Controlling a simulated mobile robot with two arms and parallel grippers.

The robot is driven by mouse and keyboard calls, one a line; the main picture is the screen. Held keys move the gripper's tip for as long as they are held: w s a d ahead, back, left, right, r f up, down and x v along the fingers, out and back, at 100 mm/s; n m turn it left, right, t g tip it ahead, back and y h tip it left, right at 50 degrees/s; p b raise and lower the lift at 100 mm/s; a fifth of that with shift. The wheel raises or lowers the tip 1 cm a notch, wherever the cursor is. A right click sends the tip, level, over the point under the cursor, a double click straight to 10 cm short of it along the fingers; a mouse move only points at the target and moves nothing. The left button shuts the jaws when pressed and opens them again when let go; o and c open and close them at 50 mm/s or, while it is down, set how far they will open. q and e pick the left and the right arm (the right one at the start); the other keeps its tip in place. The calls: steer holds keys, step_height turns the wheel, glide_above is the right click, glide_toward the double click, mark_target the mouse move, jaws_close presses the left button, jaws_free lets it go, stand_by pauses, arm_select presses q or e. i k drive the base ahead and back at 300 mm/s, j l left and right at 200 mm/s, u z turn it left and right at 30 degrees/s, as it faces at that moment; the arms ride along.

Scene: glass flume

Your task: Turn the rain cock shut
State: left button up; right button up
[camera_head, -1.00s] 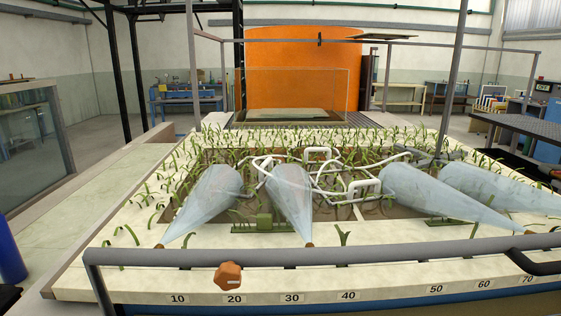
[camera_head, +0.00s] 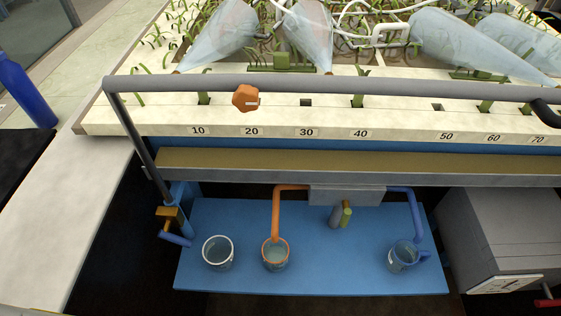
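No part is legibly labelled as the rain cock, so I cannot tell which one it is. An orange-brown lobed knob (camera_head: 246,98) with a pale mark sits at the front rail above the scale number 20. A small valve with a brass-coloured body and blue lever (camera_head: 175,238) is at the lower left, beside the blue shelf. A grey cylinder with a yellow-green piece (camera_head: 346,214) is under the grey box in the middle. Neither of my grippers is in view.
A grey rail (camera_head: 330,88) runs along the flume's front edge.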

mark_target(164, 233)
steer(key=k+u, duration=0.15)
steer(key=u, duration=0.9)
